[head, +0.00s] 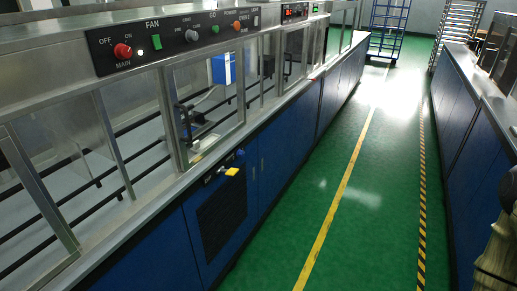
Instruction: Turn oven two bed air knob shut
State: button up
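A small blue knob (240,153) sits on the front of the blue cabinet, just under the counter edge, above a dark vented panel (222,216). A yellow tag (232,171) is just below it. Small labels beside it are too small to read, so I cannot tell whether it is the bed air knob or how far it is turned. My gripper is not in view; what looks like part of my arm shows at the lower right edge.
Glass-sided oven bays (60,150) line the left counter. The green aisle floor (375,190) is clear, with a yellow line (341,190) and a striped line (422,200). Blue cabinets (468,130) bound the right. A blue rack cart (388,30) stands at the far end.

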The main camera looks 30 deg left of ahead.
aim_at(241, 153)
jog(key=u, duration=0.5)
jog(key=i, duration=0.9)
jog(key=u, duration=0.7)
